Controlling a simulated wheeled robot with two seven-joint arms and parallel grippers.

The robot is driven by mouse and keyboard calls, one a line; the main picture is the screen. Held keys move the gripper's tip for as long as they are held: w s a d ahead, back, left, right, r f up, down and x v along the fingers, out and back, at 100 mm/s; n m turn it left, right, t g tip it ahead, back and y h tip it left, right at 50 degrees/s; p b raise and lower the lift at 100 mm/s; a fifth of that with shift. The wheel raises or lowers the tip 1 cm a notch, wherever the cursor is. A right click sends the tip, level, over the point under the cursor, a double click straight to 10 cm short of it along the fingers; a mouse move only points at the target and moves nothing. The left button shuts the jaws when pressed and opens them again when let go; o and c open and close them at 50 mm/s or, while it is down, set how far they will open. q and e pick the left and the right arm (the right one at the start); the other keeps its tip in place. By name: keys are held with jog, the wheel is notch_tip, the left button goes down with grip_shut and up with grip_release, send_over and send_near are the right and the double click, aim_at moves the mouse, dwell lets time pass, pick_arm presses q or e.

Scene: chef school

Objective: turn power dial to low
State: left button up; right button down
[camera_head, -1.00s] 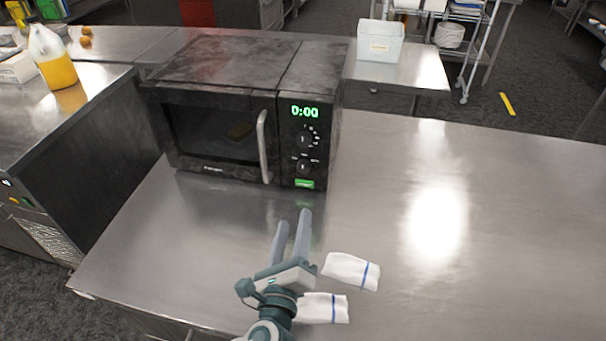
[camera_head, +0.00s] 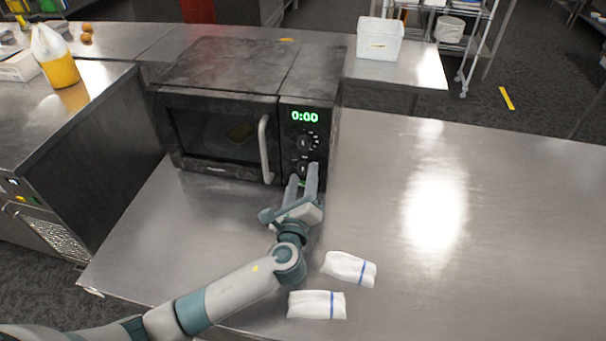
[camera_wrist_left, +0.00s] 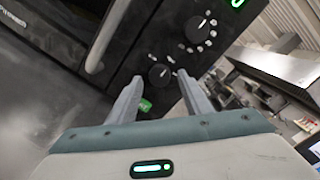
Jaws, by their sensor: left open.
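A black microwave (camera_head: 225,75) stands on the steel table with its door shut and a green 0:00 display (camera_head: 305,117). Its panel carries an upper dial (camera_head: 304,142) and a lower dial (camera_head: 302,166); the labels are too small to read. In the left wrist view the upper dial (camera_wrist_left: 195,30) and lower dial (camera_wrist_left: 160,75) both show white pointer lines. My left gripper (camera_head: 303,174) is open in front of the lower panel. In the left wrist view its fingertips (camera_wrist_left: 160,79) lie on either side of the lower dial; contact is unclear. My right gripper is out of view.
The door handle (camera_head: 265,150) sticks out just left of the panel. Two white cloths with blue stripes, one upper (camera_head: 348,268) and one lower (camera_head: 316,304), lie on the table near my arm. The table (camera_head: 480,220) is clear on the right.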

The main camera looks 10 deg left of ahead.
pick_arm(q)
jog(key=shift+w, duration=0.3)
jog(key=shift+c, duration=0.3)
jog(key=c, duration=1)
